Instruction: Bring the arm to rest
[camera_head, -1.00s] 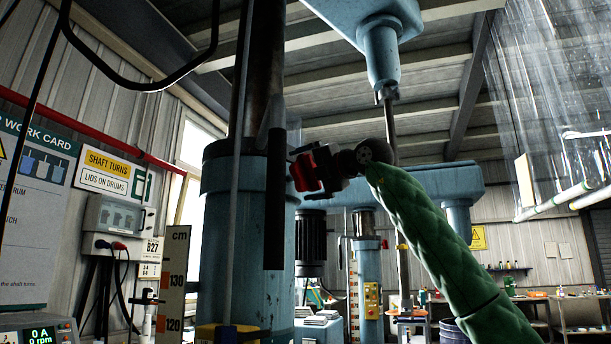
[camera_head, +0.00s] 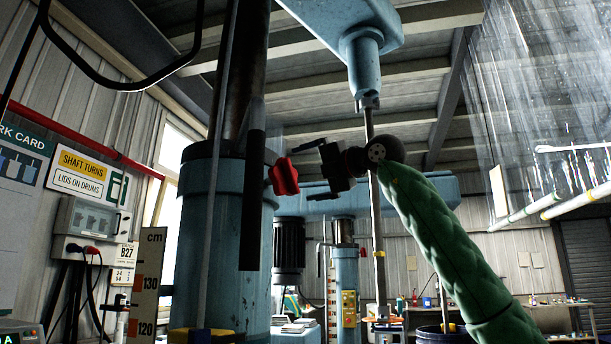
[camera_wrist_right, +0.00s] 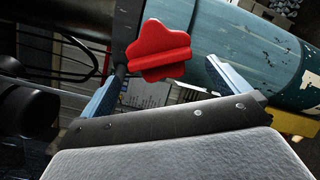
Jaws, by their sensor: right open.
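My right gripper (camera_head: 311,168) is raised in front of the blue column (camera_head: 195,245), on my green-sleeved arm. It is open and empty. A red lobed knob (camera_head: 284,176) is on the column's right side, left of my gripper with a small gap between them. In the right wrist view the knob (camera_wrist_right: 160,50) shows beyond and between my two spread blue-grey fingertips (camera_wrist_right: 163,85), with no finger touching it. My left gripper is not in view.
A vertical shaft (camera_head: 376,230) hangs from the blue overhead head (camera_head: 364,60), close behind my right wrist. A dark bar (camera_head: 252,200) runs down the column's front. A height scale (camera_head: 146,285) stands at left. Open air lies right of my arm.

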